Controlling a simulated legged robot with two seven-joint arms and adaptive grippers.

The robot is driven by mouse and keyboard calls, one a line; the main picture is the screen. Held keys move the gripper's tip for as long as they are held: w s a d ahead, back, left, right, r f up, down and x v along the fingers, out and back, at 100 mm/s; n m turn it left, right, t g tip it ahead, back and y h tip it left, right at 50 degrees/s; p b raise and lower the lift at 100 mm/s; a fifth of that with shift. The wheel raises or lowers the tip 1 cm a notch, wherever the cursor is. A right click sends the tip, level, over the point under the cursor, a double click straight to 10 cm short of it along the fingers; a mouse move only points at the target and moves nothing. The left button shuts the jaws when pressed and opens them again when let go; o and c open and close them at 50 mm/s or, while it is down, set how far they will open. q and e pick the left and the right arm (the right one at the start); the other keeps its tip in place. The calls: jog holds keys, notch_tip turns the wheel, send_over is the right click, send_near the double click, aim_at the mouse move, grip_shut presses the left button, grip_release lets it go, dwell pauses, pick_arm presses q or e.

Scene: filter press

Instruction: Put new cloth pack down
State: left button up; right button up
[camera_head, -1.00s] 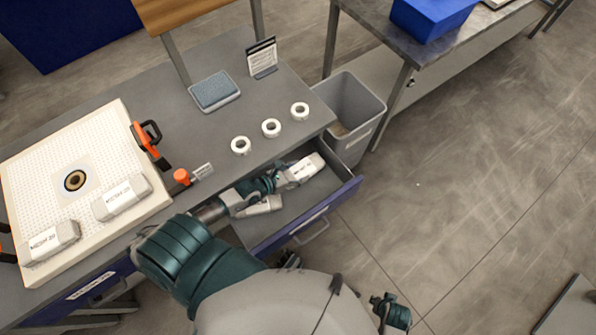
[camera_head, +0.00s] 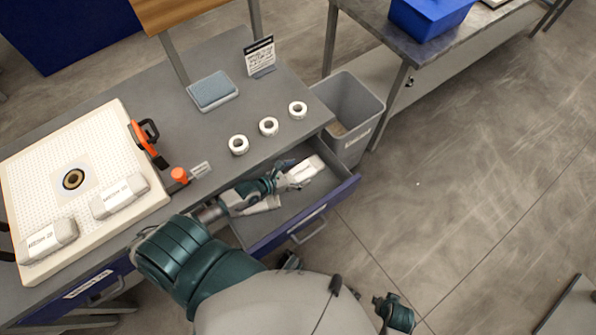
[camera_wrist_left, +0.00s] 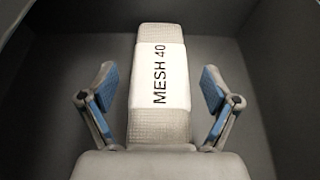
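A white cloth pack labelled MESH 40 (camera_wrist_left: 162,80) lies between the fingers of my left gripper (camera_wrist_left: 160,92) in the left wrist view. The blue-padded fingers are spread, with a gap on each side of the pack. In the head view this pack (camera_head: 308,169) is inside the open drawer (camera_head: 325,190), and my left gripper (camera_head: 285,182) reaches down over it. Another pale pack (camera_head: 262,206) lies in the drawer, partly hidden by my left arm.
Two used-looking mesh packs (camera_head: 120,196) (camera_head: 48,240) lie on the perforated cream plate (camera_head: 110,135). Three white rings (camera_head: 268,127) and a blue-grey pad (camera_head: 212,91) are on the bench. A grey bin (camera_head: 350,105) stands right of the drawer. Floor at right is clear.

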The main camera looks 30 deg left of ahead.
pick_arm(q)
jog(key=shift+s+d+f, duration=0.1)
jog(key=shift+s+f, duration=0.3)
jog(key=shift+f, duration=0.3)
pick_arm(e)
jog(key=shift+s+f, duration=0.1)
jog(key=shift+f, duration=0.15)
pick_arm(q)
jog(key=shift+g, duration=0.3)
pick_arm(e)
jog(key=shift+d, duration=0.1)
pick_arm(q)
jog(key=shift+r, duration=0.2)
jog(key=shift+s+a+r+p, duration=0.4)
jog(key=shift+s+r+p, duration=0.1)
jog(key=shift+r+p, duration=0.15)
jog(key=p+v, duration=0.1)
jog(key=v, duration=0.9)
jog(key=shift+w+r, duration=0.1)
jog(key=shift+r, duration=0.05)
jog(key=shift+s+a+r, duration=0.1)
jog(key=shift+s+r, duration=0.1)
jog(key=shift+s, duration=0.05)
pick_arm(e)
jog(key=s+x, duration=0.1)
jog(key=x, duration=0.5)
jog(key=shift+s+f, duration=0.35)
jog(key=shift+s, duration=0.2)
pick_arm(q)
jog(key=shift+a, duration=0.15)
